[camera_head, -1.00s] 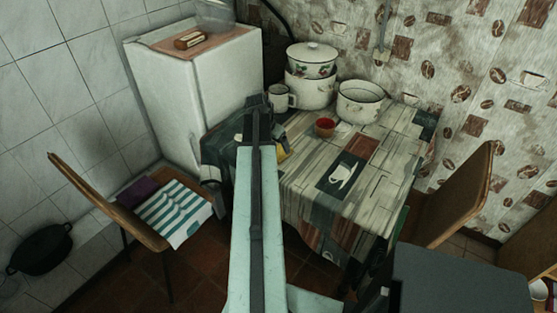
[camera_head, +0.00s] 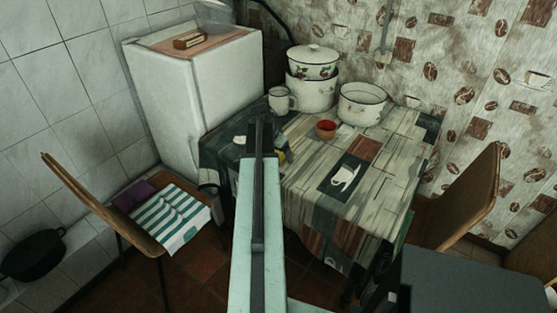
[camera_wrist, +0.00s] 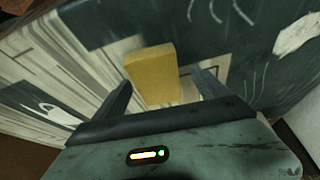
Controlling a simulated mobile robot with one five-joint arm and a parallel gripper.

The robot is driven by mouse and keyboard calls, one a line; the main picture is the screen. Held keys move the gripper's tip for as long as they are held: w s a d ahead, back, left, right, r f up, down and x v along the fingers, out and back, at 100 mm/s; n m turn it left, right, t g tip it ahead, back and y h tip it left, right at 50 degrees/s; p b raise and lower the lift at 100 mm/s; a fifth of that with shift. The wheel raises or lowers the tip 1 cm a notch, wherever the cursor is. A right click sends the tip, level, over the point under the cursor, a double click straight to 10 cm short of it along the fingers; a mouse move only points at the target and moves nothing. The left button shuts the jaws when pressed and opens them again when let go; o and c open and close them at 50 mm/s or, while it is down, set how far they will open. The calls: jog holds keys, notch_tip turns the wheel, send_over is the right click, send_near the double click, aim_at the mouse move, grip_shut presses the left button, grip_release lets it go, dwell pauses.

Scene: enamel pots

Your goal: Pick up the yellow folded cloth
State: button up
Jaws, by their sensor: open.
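The yellow folded cloth (camera_wrist: 153,75) lies on the patterned table cover and looks like a thick, block-shaped bundle in the wrist view. In the head view only a small yellow piece of the cloth (camera_head: 281,157) shows to the right of my arm, which hides the rest. My gripper (camera_wrist: 162,79) is open in the wrist view, with one finger on each side of the cloth's near part. I cannot tell whether either finger touches it. The fingers are hidden behind my arm in the head view.
A red bowl (camera_head: 326,129), a white mug (camera_head: 280,100), an open pot (camera_head: 361,105) and stacked lidded pots (camera_head: 313,80) stand at the back of the table (camera_head: 370,185). A fridge (camera_head: 200,100) is behind left. Chairs flank the table on the left (camera_head: 100,205) and right (camera_head: 470,200).

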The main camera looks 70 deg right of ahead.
jog(key=c, duration=1.5)
jog(key=shift+o, duration=0.2)
